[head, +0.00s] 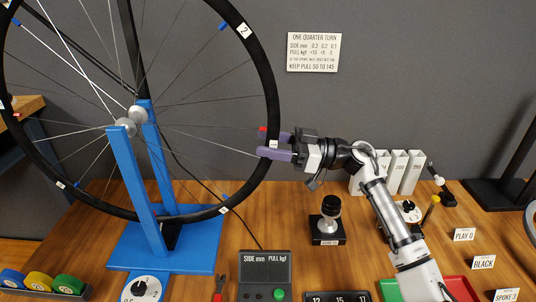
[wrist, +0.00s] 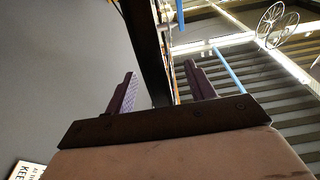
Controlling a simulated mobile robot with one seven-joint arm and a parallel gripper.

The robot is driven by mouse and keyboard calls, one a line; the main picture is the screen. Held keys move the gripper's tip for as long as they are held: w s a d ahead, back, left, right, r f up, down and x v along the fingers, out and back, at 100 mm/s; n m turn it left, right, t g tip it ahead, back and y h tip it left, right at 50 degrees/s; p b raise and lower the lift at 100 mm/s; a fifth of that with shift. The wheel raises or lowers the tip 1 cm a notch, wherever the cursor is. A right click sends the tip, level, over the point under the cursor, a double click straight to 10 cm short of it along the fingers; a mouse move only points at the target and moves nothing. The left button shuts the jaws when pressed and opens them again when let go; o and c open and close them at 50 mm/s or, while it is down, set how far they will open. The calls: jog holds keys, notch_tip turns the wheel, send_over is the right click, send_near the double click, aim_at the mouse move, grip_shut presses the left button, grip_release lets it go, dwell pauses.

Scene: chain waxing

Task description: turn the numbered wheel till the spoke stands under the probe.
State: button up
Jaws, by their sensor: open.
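The numbered wheel (head: 262,80), a black-rimmed spoked wheel with small white number tags, stands upright in a blue stand (head: 137,190) at the left of the head view. My gripper (head: 264,145) is at the rim's right side, its purple fingers apart. In the wrist view, the dark rim (wrist: 150,50) passes between the two open fingers (wrist: 160,88); I cannot tell whether either touches it. A small red mark (head: 262,129) shows at the rim just above the fingers. Blue marks (head: 223,26) sit elsewhere along the rim. I cannot pick out the probe for sure.
A round dial (head: 140,289) sits at the stand's front. A grey readout box (head: 265,274) with a green knob stands beside it. A black-knobbed post (head: 329,222) and white holders (head: 398,170) stand right of the wheel. A wall sign (head: 313,52) reads "ONE QUARTER TURN".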

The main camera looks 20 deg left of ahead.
jog(key=v, duration=1)
jog(key=shift+b, duration=0.4)
